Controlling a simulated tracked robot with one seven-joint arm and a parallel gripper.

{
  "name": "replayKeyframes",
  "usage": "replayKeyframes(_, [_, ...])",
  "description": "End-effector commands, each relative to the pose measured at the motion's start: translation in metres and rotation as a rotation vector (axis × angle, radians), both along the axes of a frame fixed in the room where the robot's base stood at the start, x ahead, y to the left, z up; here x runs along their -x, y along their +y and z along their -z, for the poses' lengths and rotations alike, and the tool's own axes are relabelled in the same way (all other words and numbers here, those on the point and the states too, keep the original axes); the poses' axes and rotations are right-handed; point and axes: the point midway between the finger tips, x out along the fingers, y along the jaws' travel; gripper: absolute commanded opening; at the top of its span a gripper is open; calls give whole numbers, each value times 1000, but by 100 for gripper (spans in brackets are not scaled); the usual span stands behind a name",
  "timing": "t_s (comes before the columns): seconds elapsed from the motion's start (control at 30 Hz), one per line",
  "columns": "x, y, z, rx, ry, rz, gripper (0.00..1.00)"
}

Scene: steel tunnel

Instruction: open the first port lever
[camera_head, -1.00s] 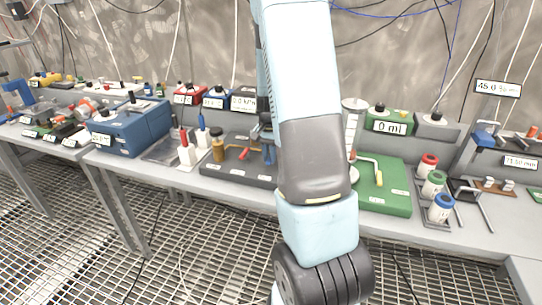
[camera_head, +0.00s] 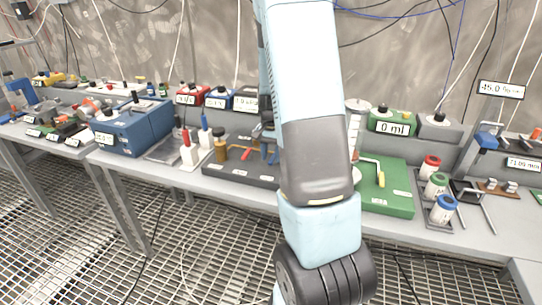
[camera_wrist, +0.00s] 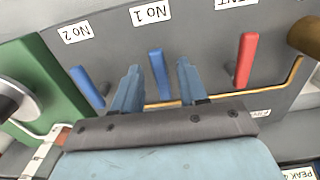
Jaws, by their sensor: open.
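A dark grey port panel (camera_wrist: 205,55) fills the top of the wrist view; its box (camera_head: 225,171) also shows on the bench in the head view. The panel carries a blue lever (camera_wrist: 160,74) below the label No 1, a blue lever (camera_wrist: 87,86) below the label No 2 and a red lever (camera_wrist: 245,60) at right. My gripper (camera_wrist: 158,68) is open. Its two blue fingers stand either side of the No 1 lever, as seen in the picture. I cannot tell whether either finger touches it. My arm hides part of the panel in the head view.
A brass-coloured cylinder (camera_wrist: 306,36) stands right of the red lever. A green base (camera_head: 392,190) with a yellow-handled lever sits right of my arm. Mesh floor lies in front of the bench.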

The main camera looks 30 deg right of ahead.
Motion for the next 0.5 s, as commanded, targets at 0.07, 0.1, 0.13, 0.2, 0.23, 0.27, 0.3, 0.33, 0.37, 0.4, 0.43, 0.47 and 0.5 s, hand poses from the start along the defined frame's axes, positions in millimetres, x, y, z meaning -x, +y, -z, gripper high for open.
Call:
replayKeyframes(0.07, [-1, 0, -10, 2, -4, -1, 43])
replayKeyframes(0.1, [-1, 0, -16, 2, -4, 0, 43])
replayKeyframes(0.13, [-1, 0, -21, 2, -4, 0, 43])
replayKeyframes(0.2, [-1, 0, -34, 2, -5, 0, 43])
replayKeyframes(0.23, [-2, 0, -41, 2, -7, -1, 43])
replayKeyframes(0.27, [-1, 0, -46, 1, -6, -1, 43])
replayKeyframes(0.3, [-1, 0, -55, 2, -7, -1, 43])
replayKeyframes(0.33, [-1, 0, -61, 2, -5, -1, 43])
replayKeyframes(0.37, [-2, 0, -66, 2, -5, -1, 43])
replayKeyframes(0.4, [-2, 0, -75, 2, -5, -1, 43])
replayKeyframes(0.43, [-2, 0, -81, 2, -7, -1, 43])
replayKeyframes(0.47, [-1, 0, -86, 1, -5, -1, 43])
replayKeyframes(0.5, [-1, 0, -93, 1, -5, -1, 43])
